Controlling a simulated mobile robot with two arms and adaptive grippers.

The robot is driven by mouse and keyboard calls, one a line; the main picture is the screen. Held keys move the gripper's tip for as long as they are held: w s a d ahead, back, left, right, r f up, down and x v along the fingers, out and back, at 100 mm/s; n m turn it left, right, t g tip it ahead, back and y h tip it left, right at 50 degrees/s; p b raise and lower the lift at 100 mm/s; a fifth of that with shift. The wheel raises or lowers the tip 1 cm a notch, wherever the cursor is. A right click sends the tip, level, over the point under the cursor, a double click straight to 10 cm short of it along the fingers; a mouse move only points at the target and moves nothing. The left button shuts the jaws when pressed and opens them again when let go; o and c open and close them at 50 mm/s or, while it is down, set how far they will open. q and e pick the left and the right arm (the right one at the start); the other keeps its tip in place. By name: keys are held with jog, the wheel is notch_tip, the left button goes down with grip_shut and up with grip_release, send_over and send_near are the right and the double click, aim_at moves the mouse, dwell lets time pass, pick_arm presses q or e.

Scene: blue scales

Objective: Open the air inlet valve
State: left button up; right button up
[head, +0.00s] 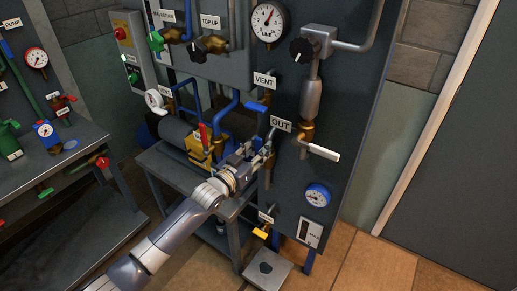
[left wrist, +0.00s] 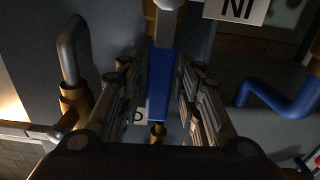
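The valve with a blue lever (left wrist: 161,80) is in the middle of the left wrist view, beside a label that reads IN upside down (left wrist: 238,8). The lever lies lengthwise between the two fingers of my left gripper (left wrist: 162,95). The fingers stand apart on both sides of the lever, and I see no clear grip on it. In the head view my left gripper (head: 262,153) is at the panel, left of and below the OUT label (head: 281,124). There it covers most of this valve. My right gripper is not in view.
The OUT valve's white lever (head: 323,152) is close to the right of my gripper. The VENT label (head: 264,81) and blue pipes are above. A yellow device (head: 200,148) on a small grey table is to the left. A yellow handle (head: 261,233) is below.

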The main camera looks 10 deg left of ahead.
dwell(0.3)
pick_arm(q)
jog(key=v, duration=1.2)
